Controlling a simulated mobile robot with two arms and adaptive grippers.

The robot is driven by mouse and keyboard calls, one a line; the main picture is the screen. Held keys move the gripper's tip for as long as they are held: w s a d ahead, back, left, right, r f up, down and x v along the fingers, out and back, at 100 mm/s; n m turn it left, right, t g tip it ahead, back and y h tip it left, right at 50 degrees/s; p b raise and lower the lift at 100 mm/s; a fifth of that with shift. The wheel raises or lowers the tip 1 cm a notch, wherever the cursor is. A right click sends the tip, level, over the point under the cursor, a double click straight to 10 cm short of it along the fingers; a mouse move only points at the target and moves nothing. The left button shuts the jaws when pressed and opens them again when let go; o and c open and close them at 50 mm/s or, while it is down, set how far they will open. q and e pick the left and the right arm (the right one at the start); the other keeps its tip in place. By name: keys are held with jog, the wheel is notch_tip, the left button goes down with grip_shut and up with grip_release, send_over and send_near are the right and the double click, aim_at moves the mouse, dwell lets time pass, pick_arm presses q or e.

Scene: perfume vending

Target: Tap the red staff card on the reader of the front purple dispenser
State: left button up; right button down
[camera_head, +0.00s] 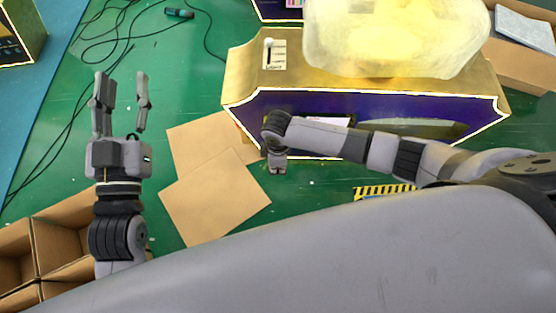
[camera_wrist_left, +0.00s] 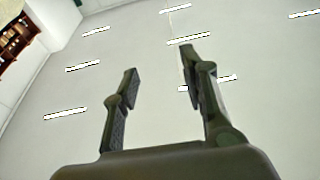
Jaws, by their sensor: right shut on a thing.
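The front purple dispenser (camera_head: 380,107), with a gold top, stands right of centre in the head view. A small labelled panel with a white knob (camera_head: 274,54) is on its top left; I cannot tell whether it is the reader. My right arm crosses in front of the dispenser. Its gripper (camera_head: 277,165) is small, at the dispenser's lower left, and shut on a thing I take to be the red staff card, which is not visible. My left gripper (camera_head: 121,90) is open and empty at the left; its spread fingers also show in the left wrist view (camera_wrist_left: 160,85).
A cloudy yellow container (camera_head: 395,38) sits on the dispenser. Another purple unit (camera_head: 270,10) is behind. Flat cardboard sheets (camera_head: 205,205) lie on the green floor, open boxes (camera_head: 50,245) at lower left. Black cables (camera_head: 105,30) and a carton (camera_head: 520,60) are farther back.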

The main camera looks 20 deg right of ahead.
jog(key=shift+s+a+p, duration=0.2)
jog(key=shift+s+p, duration=0.15)
jog(key=shift+s, duration=0.2)
pick_arm(q)
notch_tip(320, 180, down, 9)
jog(key=a+g+y+p, duration=0.1)
jog(key=g, duration=0.4)
jog(key=shift+s+a+r, duration=0.15)
jog(key=shift+s+a, duration=0.05)
pick_arm(e)
jog(key=shift+s+a, duration=0.25)
jog(key=shift+s, duration=0.5)
